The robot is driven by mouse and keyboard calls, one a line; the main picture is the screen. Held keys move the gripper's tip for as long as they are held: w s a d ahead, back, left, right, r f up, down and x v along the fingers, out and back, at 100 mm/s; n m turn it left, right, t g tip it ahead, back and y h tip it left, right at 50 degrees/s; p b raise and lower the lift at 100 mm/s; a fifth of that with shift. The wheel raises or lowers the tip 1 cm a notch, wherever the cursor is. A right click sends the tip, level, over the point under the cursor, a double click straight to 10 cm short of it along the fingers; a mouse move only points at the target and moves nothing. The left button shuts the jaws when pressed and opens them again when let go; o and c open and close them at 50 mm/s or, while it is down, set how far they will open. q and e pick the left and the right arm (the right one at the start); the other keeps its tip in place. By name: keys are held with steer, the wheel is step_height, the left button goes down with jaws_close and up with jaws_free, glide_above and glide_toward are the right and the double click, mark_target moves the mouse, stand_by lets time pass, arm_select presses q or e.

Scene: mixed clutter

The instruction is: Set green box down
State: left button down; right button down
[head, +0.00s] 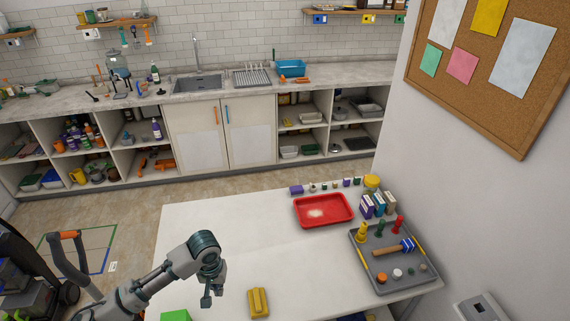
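A bright green box (176,316) shows at the bottom edge of the head view, on or over the near left part of the white table (240,235). Most of it is cut off by the frame, so I cannot tell what it rests on. My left gripper (211,298) points down over the table, to the right of the green box and apart from it. Its fingers look spread, with nothing between them. My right gripper is out of view.
A yellow object (258,302) lies right of my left gripper. A red tray (323,211) and a grey tray (392,259) with tools stand farther right. Small boxes (378,205) line the back right. The table's middle is clear. A wall bounds the right.

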arm_select(q)
steer(key=shift+w+d+r, duration=0.2)
steer(key=shift+d+r, duration=0.25)
steer(key=shift+d, duration=0.05)
steer(key=shift+w+d+r, duration=0.15)
steer(key=shift+d+r, duration=0.25)
steer(key=shift+d, duration=0.1)
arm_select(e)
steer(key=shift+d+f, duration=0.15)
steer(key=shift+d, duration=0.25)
